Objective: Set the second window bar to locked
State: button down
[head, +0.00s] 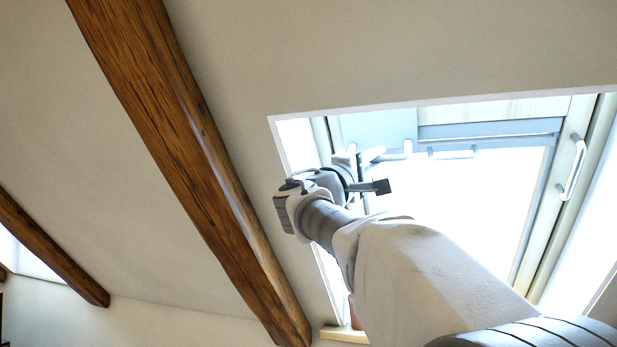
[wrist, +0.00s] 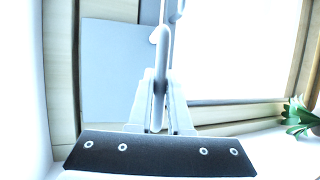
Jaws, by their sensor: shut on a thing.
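The skylight window (head: 490,130) has a pale frame with a grey rail at its top. A grey bar (head: 455,154) runs along this rail, and a separate pale handle (head: 574,166) is on the right side of the frame. My gripper (head: 370,158) is at the window's upper left, at the left end of the grey bar. I cannot tell from these frames whether the bar is locked.
A wooden beam (head: 185,150) slopes down the ceiling left of the window. A green plant (wrist: 298,118) stands at the right edge of the wrist view. My arm covers the lower part of the window in the head view. Bright light washes out the glass.

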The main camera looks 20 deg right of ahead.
jog(key=shift+w+d, duration=0.4)
jog(key=shift+w, duration=0.15)
jog(key=c, duration=0.8)
grip_release()
jog(key=shift+c, duration=0.2)
jog(key=shift+a, duration=0.1)
jog(key=b+v, duration=0.5)
jog(key=v, duration=1.2)
jog(key=shift+s, duration=0.1)
